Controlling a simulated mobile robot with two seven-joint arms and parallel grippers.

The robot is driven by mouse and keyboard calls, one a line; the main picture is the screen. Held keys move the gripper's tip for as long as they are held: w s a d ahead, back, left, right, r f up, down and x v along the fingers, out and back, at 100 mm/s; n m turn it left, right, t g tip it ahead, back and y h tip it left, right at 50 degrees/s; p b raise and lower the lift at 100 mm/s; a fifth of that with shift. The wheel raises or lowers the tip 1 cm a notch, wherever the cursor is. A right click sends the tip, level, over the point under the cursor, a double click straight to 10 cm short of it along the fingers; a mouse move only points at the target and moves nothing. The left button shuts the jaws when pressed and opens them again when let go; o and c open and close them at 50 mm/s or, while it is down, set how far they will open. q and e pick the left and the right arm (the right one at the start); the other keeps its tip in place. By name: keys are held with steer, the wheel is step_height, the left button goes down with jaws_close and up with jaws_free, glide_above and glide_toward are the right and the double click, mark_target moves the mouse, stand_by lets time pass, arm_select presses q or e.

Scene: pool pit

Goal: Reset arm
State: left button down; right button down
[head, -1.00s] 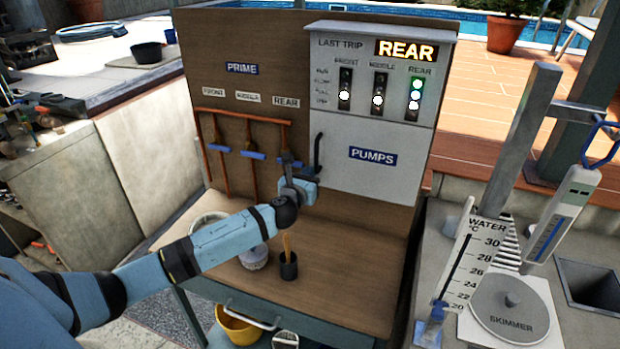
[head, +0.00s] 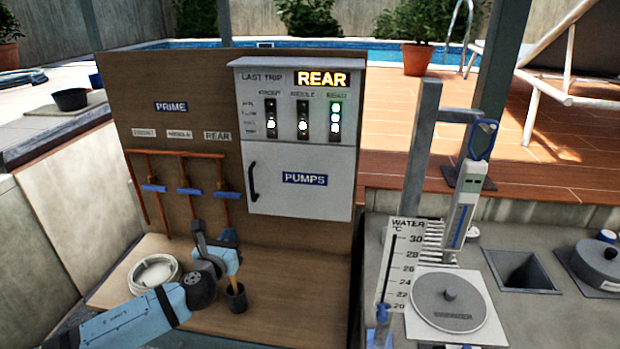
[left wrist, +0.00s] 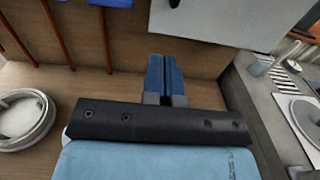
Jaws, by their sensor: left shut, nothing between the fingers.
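My left arm comes in from the lower left in the head view. My left gripper (head: 226,236) is over the wooden bench, in front of the brown panel and below the blue-handled valves (head: 188,191). In the left wrist view its blue fingers (left wrist: 166,78) are together with nothing between them. The pump cabinet (head: 297,181) is closed, and its sign above reads LAST TRIP REAR (head: 320,79). My right gripper is not in view.
The skimmer lid (head: 450,300), the water thermometer board (head: 405,262) and a square opening (head: 520,270) are on the grey counter at right.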

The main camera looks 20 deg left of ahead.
arm_select(q)
steer(key=s+d+f+n+g+h+p, duration=0.3)
steer(key=s+d+f+n+g+h, duration=0.15)
steer(key=s+d+f+n, duration=0.85)
steer(key=s+d+f+n+g+h+p, duration=0.1)
steer(key=s+d+f+n, duration=0.1)
steer(key=s+d+n, duration=0.2)
steer(key=s+d+f+n+g+h+p, duration=0.1)
steer(key=s+d+f+n, duration=0.2)
steer(key=s+n, duration=0.6)
steer(key=d+n, duration=0.2)
steer(key=n, duration=0.2)
steer(key=shift+s+f+n, duration=0.2)
steer(key=shift+s+n, duration=0.1)
steer(key=shift+s, duration=0.05)
